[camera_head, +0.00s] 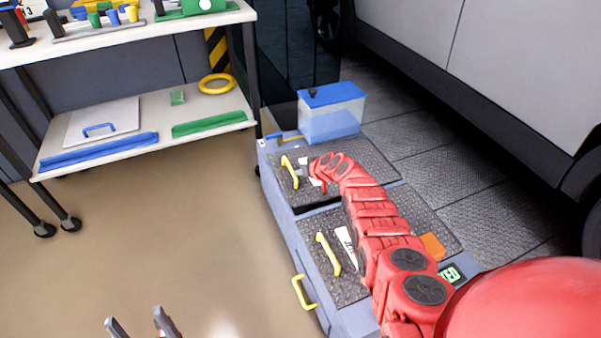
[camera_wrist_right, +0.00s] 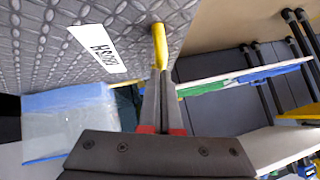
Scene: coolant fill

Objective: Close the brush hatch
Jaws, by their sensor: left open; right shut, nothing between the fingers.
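The brush hatch (camera_head: 362,160) is the far dark tread-plate lid on the blue-grey machine, with a yellow handle (camera_head: 290,172). It lies about flat; a dark line runs along its near edge, and I cannot tell if it is fully seated. The right wrist view shows its plate (camera_wrist_right: 40,45), its white BRUSH label (camera_wrist_right: 97,48) and the handle (camera_wrist_right: 159,45). My right gripper (camera_wrist_right: 164,75) is shut and empty, its tips close to the handle; contact is unclear. My right arm covers part of the hatch in the head view. My left gripper (camera_head: 138,318) is open and empty, low over the floor.
A second tread-plate hatch (camera_head: 346,290) with a yellow handle (camera_head: 328,254) is nearer. A blue-lidded translucent tank (camera_head: 332,115) stands at the machine's far end. A shelf table (camera_head: 100,165) is at left, a vehicle (camera_head: 490,60) at right. Floor at left is clear.

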